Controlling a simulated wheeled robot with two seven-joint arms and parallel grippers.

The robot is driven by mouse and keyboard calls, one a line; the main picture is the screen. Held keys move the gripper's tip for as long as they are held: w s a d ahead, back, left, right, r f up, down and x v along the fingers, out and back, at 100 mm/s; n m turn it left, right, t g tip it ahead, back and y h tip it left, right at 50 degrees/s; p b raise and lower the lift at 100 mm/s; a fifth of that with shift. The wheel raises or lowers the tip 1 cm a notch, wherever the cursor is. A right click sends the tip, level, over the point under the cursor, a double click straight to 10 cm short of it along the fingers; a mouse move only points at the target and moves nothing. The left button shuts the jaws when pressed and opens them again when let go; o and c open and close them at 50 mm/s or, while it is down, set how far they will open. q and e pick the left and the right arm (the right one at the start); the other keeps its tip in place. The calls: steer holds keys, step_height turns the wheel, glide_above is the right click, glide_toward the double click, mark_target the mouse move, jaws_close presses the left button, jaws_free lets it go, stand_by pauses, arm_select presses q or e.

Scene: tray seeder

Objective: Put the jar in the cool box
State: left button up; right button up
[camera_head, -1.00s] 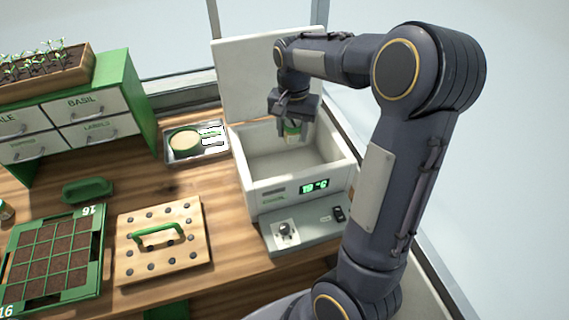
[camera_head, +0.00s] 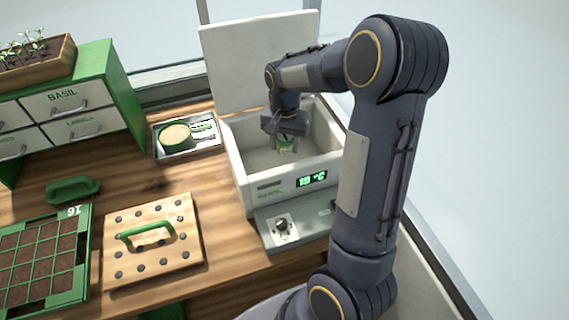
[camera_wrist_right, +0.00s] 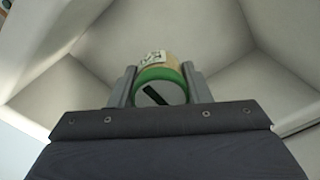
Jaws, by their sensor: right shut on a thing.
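The cool box (camera_head: 240,172) is white and stands open at the back right of the bench, its lid (camera_head: 232,70) raised behind it. My right gripper (camera_head: 286,140) reaches down inside the box and is shut on the jar (camera_head: 287,148). In the right wrist view the jar (camera_wrist_right: 160,84) has a green-rimmed lid with a dark bar and a pale label, held between the two fingers (camera_wrist_right: 160,90). The box's pale walls surround it there. I cannot tell whether the jar touches the box floor. My left gripper is not in view.
A metal tray (camera_head: 160,150) with a round green-rimmed dish (camera_head: 176,136) stands just left of the box. A wooden dibber board (camera_head: 120,225) with a green handle, a seed tray (camera_head: 85,235) and a green drawer cabinet (camera_head: 120,85) fill the left. The box's front panel reads 19 °C.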

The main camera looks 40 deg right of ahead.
step_height(320, 180, down, 7)
steer(key=shift+f+p, duration=0.15)
steer(key=shift+p, duration=0.25)
steer(key=shift+f, duration=0.2)
steer(key=o, duration=1)
steer(key=shift+r, duration=0.1)
